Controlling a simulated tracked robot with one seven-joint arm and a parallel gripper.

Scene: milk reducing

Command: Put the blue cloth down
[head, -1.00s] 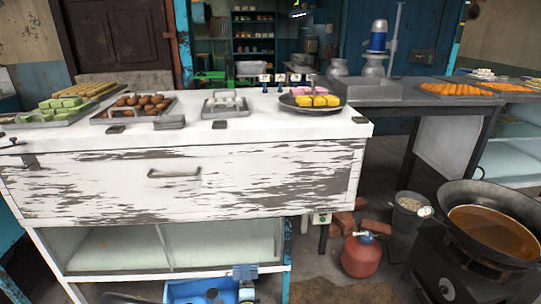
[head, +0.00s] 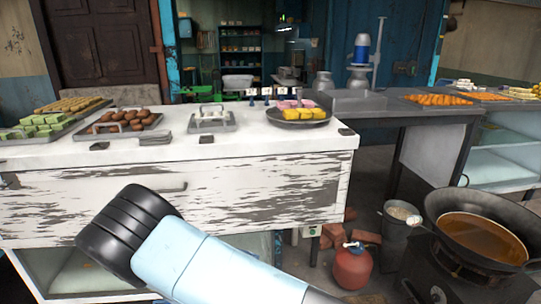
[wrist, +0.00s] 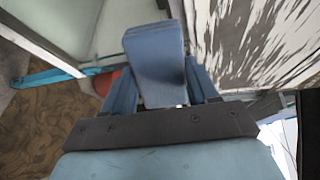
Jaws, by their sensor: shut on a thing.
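The blue cloth (wrist: 155,65) shows in the wrist view as a folded, flat blue pad. My gripper (wrist: 160,88) is shut on it, with one blue finger at each side. The cloth sticks out beyond the fingers, and its far end is clear of any surface that I can see. In the wrist view the worn white front of the counter (wrist: 250,40) is close on the right. The cloth and the gripper are not in the head view, where only part of my arm shows.
The white counter (head: 235,150) carries sweet trays (head: 120,124) and a round pan (head: 298,116). Bare strips of top lie along its front. At right stand a red gas cylinder (head: 352,267), a bucket (head: 397,228) and a wide pan of brown liquid (head: 480,237).

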